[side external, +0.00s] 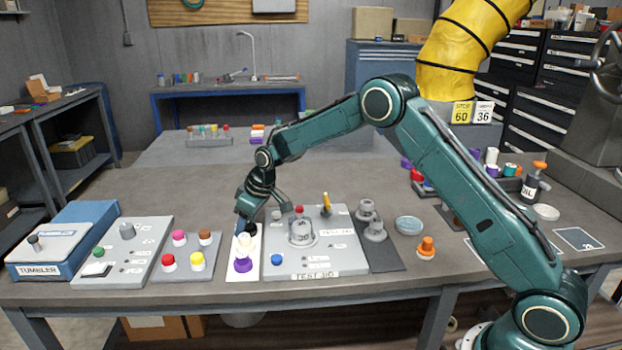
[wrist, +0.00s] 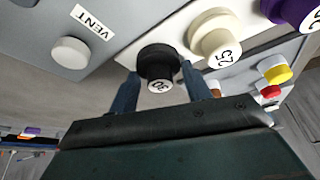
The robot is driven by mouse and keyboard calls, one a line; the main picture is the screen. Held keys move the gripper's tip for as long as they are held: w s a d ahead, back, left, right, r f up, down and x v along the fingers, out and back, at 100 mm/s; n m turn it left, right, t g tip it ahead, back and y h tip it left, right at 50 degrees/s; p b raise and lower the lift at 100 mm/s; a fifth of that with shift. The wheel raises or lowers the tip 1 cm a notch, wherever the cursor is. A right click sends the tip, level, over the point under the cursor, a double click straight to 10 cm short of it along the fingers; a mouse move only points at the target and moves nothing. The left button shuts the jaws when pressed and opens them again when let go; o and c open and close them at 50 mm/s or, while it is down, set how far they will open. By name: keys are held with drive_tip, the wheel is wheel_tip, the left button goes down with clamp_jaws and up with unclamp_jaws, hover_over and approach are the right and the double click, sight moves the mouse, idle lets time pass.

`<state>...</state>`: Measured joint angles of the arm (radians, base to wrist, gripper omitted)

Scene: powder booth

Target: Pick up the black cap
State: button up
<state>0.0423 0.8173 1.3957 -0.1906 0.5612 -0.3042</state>
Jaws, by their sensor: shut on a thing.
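The black cap (wrist: 158,62) is a short round cap with a wider top and a white number label on its side. In the wrist view it sits between the two blue fingers of my gripper (wrist: 163,88), which are shut on it. In the side view my gripper (side external: 245,222) points down at the far end of a white strip (side external: 236,274), and the black cap is mostly hidden there. I cannot tell whether the cap touches the strip. A cream cap marked 25 (wrist: 215,34) stands beside the black one, with a purple cap (wrist: 290,12) beyond it.
Left of the strip is a panel with coloured caps (side external: 187,262). Right of it is the grey test jig (side external: 346,262) with an upright yellow lever (side external: 326,203). A VENT panel with a white knob (wrist: 70,53) is close by in the wrist view.

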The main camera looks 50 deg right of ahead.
drive_tip(key=shift+r, duration=0.1)
wheel_tip(320, 180, up, 20)
idle(0.8)
drive_tip(key=shift+s+d+f, duration=0.1)
drive_tip(key=shift+s+f, duration=0.05)
drive_tip(key=shift+f, duration=0.05)
idle(0.5)
drive_tip(key=s+d+f+n, duration=0.1)
drive_tip(key=s+d+f, duration=0.1)
drive_tip(key=s, duration=0.4)
drive_tip(key=s+d+f+n+y, duration=0.1)
drive_tip(key=s+d+f, duration=0.2)
drive_tip(key=s+f, duration=0.2)
drive_tip(key=shift+s, duration=1.3)
drive_tip(key=shift+f, duration=0.15)
drive_tip(key=shift+f, duration=2.95)
drive_tip(key=shift+f, duration=0.2)
